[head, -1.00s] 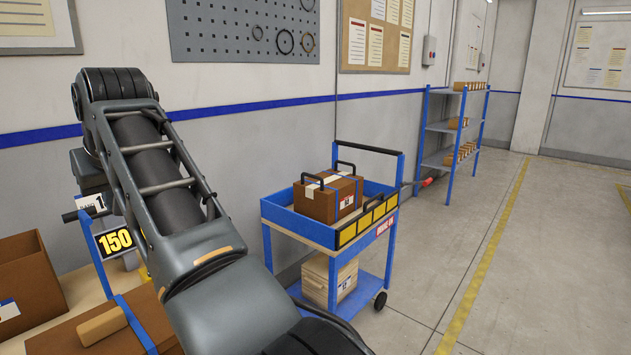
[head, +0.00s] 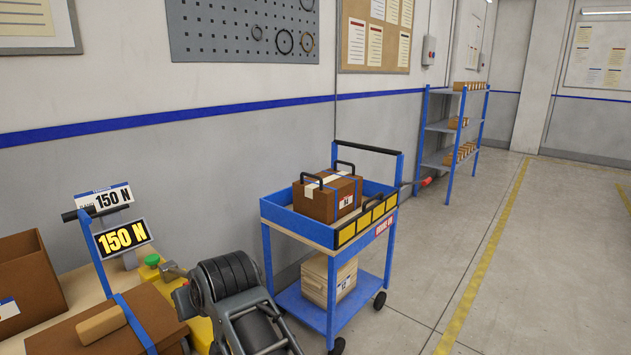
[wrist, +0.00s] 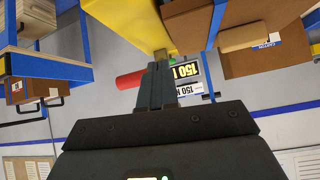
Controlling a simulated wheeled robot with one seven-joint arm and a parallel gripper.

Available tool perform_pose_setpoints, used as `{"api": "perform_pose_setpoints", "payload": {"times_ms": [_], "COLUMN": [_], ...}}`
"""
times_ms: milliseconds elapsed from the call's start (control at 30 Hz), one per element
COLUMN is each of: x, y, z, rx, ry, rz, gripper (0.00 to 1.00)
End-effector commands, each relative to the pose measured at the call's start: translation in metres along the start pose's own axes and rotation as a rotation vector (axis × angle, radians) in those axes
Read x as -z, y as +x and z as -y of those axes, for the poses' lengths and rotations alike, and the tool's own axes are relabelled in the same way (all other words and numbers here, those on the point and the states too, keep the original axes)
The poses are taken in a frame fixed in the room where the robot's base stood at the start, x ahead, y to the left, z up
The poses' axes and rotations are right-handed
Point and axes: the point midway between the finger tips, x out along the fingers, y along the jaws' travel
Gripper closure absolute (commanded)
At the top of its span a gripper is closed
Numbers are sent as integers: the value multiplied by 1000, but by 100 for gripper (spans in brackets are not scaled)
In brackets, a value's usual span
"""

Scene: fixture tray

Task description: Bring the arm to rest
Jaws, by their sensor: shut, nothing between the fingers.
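My gripper (wrist: 158,70) shows in the wrist view, where the picture is upside down. Its two fingers are together with nothing between them. The fingertips appear in front of a yellow block (wrist: 125,22) and a red cylinder (wrist: 130,79); I cannot tell how far off these are.
A blue cart (head: 322,236) carries a brown box with black handles (head: 328,197) and a wooden crate (head: 321,279) below. At left are a yellow "150 N" display (head: 123,238), brown boxes (head: 90,328) and a yellow fixture (head: 200,328). The floor (head: 560,260) at right is clear.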

Motion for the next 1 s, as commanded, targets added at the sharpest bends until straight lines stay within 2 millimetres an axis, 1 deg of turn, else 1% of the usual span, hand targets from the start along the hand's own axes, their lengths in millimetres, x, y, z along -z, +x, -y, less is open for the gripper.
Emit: {"api": "perform_pose_setpoints", "payload": {"times_ms": [33,67,100,267,300,367,400,467,500,567,600,667,700,767,800,867,900,967,1000], "x": [-30,-44,-64,-138,-156,-183,-200,-226,-243,-267,-283,-305,-319,-339,-353,-371,-382,-398,-408], "y": [3,3,3,-6,-10,-18,-24,-35,-43,-57,-67,-83,-94,-112,-125,-145,-159,-180,-195], "z": [-10,-16,-22,-46,-51,-57,-61,-66,-70,-74,-76,-78,-79,-80,-80,-80,-79,-77,-75], "rx": [-11,-18,-27,-70,-82,-99,-113,-132,-147,-169,-184,-207,-222,-246,-262,-288,-305,-331,-348], "ry": [21,32,46,102,115,134,147,165,177,194,204,220,229,243,251,263,269,279,286], "rz": [-9,-19,-31,-81,-93,-112,-125,-144,-156,-174,-185,-203,-215,-233,-244,-260,-272,-287,-297], "gripper": [100,100,100,100,100,100,100,100,100,100,100,100,100,100,100,100,100,100,100]}}
